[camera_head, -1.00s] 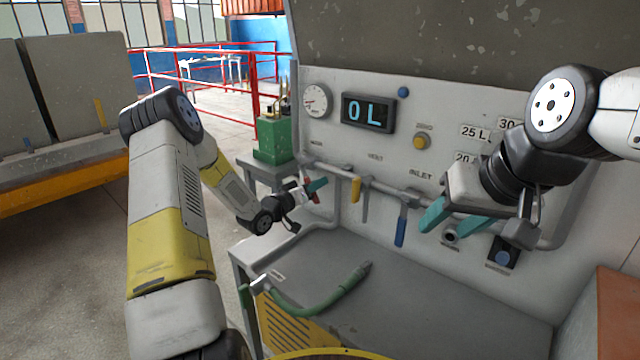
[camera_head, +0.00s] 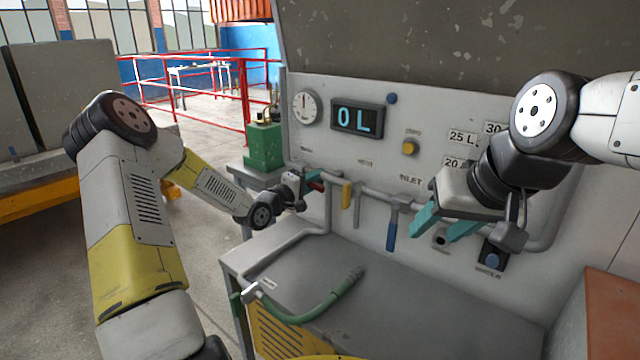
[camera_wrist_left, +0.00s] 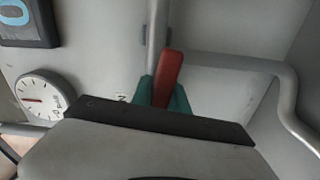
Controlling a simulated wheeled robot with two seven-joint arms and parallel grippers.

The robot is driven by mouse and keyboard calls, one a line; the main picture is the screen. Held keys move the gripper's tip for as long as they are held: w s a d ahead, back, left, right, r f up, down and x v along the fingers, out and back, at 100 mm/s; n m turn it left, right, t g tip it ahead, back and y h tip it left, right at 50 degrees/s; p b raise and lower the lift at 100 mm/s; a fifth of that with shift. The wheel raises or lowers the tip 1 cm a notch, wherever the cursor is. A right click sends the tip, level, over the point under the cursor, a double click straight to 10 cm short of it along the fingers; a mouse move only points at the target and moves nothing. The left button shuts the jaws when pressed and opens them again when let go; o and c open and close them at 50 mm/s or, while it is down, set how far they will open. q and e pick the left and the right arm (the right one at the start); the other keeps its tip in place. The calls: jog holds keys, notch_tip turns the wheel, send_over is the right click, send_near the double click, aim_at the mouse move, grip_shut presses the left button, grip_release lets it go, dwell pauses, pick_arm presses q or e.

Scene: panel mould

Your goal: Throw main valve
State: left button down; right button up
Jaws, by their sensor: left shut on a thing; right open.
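The main valve is the red lever (camera_head: 317,186) on the pipe at the left of the panel, below the gauge. My left gripper (camera_head: 310,181) is shut on it, and its arm hides part of the lever in the head view. In the left wrist view the red lever (camera_wrist_left: 169,76) stands between the teal fingertips of my left gripper (camera_wrist_left: 162,98). The gauge (camera_head: 305,106) has its needle pointing about upward; the gauge also shows in the left wrist view (camera_wrist_left: 42,96). My right gripper (camera_head: 445,228) is open and empty in front of the panel's right part.
A yellow lever (camera_head: 347,195) and a blue lever (camera_head: 391,230) hang from the same pipe. The display (camera_head: 357,117) reads 0 L. A green hose (camera_head: 322,310) lies on the grey bench (camera_head: 420,305). A green machine (camera_head: 263,147) stands beyond the left arm.

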pick_arm(q)
jog(key=shift+r+n, duration=0.5)
jog(key=shift+n, duration=0.3)
jog(key=c, duration=1.3)
grip_release()
jog(key=shift+s+a, duration=0.1)
jog(key=v, duration=0.7)
jog(key=shift+s+a, duration=0.15)
jog(key=shift+s, duration=0.15)
